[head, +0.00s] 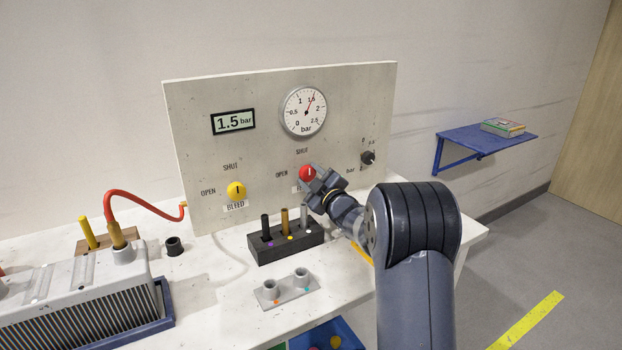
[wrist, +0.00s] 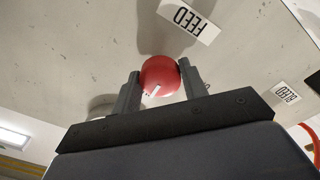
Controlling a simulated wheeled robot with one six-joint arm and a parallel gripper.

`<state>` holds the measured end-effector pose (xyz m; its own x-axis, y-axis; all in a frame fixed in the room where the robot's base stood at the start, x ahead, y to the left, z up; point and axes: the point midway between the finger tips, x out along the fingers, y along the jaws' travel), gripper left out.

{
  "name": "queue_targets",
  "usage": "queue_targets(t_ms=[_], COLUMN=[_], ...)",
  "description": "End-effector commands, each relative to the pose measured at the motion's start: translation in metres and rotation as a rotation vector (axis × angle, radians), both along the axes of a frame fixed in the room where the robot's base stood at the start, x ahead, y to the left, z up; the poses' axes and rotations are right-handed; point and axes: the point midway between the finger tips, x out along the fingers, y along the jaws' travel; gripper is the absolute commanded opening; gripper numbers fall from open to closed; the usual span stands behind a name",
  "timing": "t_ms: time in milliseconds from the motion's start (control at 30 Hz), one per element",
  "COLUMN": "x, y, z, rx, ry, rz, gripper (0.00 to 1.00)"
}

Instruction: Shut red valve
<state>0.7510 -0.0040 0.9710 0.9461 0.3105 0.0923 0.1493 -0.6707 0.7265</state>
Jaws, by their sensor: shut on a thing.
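The red valve (head: 307,173) is a round knob on the upright panel (head: 375,95), with SHUT printed above it and OPEN to its left. In the head view its white mark looks close to vertical, toward SHUT. My gripper (head: 312,179) reaches it from the lower right and partly covers it and the label below. In the wrist view the red valve (wrist: 160,76) sits between the two fingers of my gripper (wrist: 158,84), which is shut on it. The FEED label (wrist: 188,18) shows beside it.
A yellow BLEED valve (head: 236,190) is to the left. The gauge (head: 304,110) and display (head: 233,121) read about 1.5 bar. A black block with several pegs (head: 270,250) stands below my gripper. A small black knob (head: 368,158) is to the right.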

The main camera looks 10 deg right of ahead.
Motion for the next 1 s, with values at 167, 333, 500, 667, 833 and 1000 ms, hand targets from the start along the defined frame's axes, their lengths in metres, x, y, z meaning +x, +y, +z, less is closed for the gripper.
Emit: queue_targets(t_ms=[167,333,500,667,833,1000], x=[0.0001,0.0001,0.0001,0.0001,0.0000,-0.0001], y=[-0.0006,-0.0006,-0.0006,-0.0006,-0.0004,-0.0002], z=[0.0005,0.0005,0.0005,0.0005,0.0003,0.0001], rx=[0.036,0.045,0.045,0.045,0.044,0.043], ry=[0.010,0.014,0.014,0.014,0.014,0.013], rz=[-0.002,-0.002,-0.002,-0.002,-0.001,-0.001], gripper=[0.18,0.18,0.18,0.44,0.57,0.62])
